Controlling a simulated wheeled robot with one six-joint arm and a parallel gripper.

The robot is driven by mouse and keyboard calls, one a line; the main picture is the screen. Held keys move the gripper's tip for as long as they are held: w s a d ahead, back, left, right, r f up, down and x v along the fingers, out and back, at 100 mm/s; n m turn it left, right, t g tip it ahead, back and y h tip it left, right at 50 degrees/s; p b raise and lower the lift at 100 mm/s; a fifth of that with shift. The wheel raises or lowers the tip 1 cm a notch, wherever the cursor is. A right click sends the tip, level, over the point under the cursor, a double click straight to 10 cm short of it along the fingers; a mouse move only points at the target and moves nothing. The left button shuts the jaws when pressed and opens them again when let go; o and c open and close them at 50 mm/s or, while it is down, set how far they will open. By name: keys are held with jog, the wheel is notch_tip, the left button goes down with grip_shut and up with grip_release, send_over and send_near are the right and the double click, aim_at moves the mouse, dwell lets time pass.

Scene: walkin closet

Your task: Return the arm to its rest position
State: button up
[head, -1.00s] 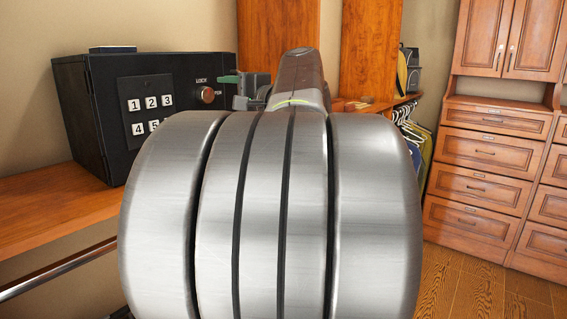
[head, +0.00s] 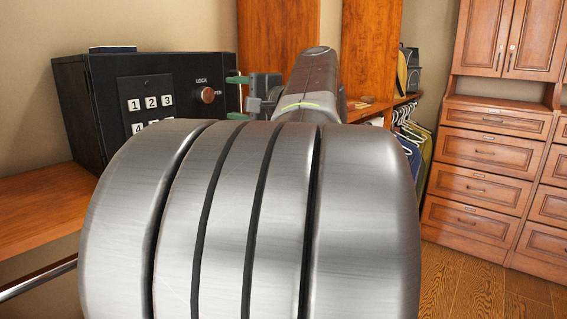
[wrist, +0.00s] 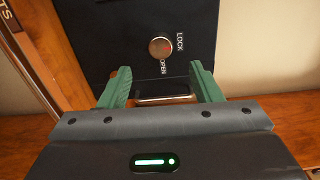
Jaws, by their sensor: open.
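My gripper (head: 236,97) shows in the head view just right of the black safe (head: 145,75). Its green fingers are apart and hold nothing. In the wrist view the two green fingers of my gripper (wrist: 161,88) are spread in front of the safe face (wrist: 140,35). My large metallic arm link hides much of the head view's middle.
The safe stands on a wooden shelf (head: 40,215) with a metal rail (head: 40,278) below. Hanging clothes (head: 415,150) and tall wooden panels (head: 275,40) are behind my arm. A drawer cabinet (head: 480,180) stands at right, with open wooden floor (head: 460,285) before it.

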aim_at(208, 94)
jog(key=x, duration=0.9)
jog(key=shift+r+m+p, duration=0.2)
jog(key=shift+m+p, duration=0.2)
jog(key=shift+p, duration=0.4)
jog(key=shift+s+d+r+m+p, duration=0.1)
jog(key=shift+d+r+m+p, duration=0.05)
jog(key=shift+m+p, duration=0.7)
jog(key=m+p, duration=0.6)
jog(key=p, duration=0.1)
jog(key=shift+m+p, duration=0.35)
jog(key=m+p, duration=0.5)
jog(key=p, duration=0.1)
jog(key=shift+d+m+p, duration=0.1)
jog(key=shift+m+p, duration=0.2)
jog(key=shift+p, duration=0.05)
jog(key=shift+m+p, duration=0.8)
jog(key=shift+m, duration=0.1)
